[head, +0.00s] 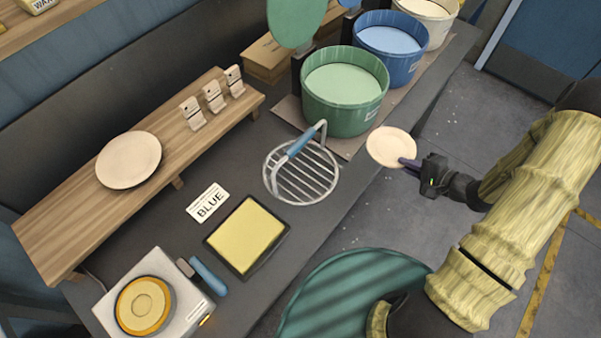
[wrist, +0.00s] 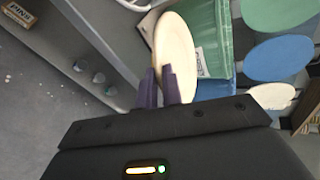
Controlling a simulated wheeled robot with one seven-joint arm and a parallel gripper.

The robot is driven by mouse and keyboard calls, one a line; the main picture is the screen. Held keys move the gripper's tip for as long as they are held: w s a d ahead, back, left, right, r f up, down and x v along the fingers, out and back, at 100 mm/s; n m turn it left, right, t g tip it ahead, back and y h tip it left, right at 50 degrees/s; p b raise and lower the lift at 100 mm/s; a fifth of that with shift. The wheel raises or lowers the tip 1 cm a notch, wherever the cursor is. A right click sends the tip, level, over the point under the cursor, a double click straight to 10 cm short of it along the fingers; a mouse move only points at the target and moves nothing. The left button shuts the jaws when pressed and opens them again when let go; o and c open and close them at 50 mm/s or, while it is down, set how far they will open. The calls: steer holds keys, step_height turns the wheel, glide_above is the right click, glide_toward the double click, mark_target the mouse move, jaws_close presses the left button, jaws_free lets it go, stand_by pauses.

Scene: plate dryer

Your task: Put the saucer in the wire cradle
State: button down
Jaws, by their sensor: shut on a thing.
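The cream saucer (head: 391,147) is held at its rim by my gripper (head: 408,163), just off the right edge of the bench. In the wrist view the saucer (wrist: 177,44) stands edge-up between the two purple fingers of my gripper (wrist: 160,80), beside the green tub. The wire cradle (head: 302,184) is a round wire grid with a blue-gripped handle. It lies empty on the bench, left of the saucer and in front of the green tub.
Green (head: 344,115), blue (head: 390,42) and cream tubs stand along the back right. A pale plate (head: 128,160) lies on a wooden shelf.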

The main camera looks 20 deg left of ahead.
steer(key=n+g+b, duration=0.1)
steer(key=b, duration=0.1)
steer(key=a+f+y+b, duration=0.1)
steer(key=b, duration=0.2)
steer(key=shift+w+a+f+n+g, duration=0.2)
steer(key=shift+a+n+g, duration=0.1)
steer(key=shift+n+g, duration=0.1)
steer(key=s+f+n+g+b, duration=0.1)
steer(key=g+b, duration=0.1)
steer(key=b, duration=0.3)
steer(key=s+a+f+n+g+y+b, duration=0.1)
steer(key=s+n+b, duration=0.1)
steer(key=b, duration=0.3)
steer(key=s+f+n+g+b, duration=0.1)
steer(key=n+g+b, duration=0.1)
steer(key=b, duration=0.2)
steer(key=shift+s+a+f+g+b, duration=0.2)
steer(key=shift+a+g+b, duration=0.1)
steer(key=shift+b, duration=0.1)
steer(key=a, duration=0.5)
steer(key=a+p, duration=0.1)
steer(key=a, duration=0.5)
steer(key=s+a, duration=0.1)
steer(key=a, duration=0.4)
steer(key=shift+a, duration=0.4)
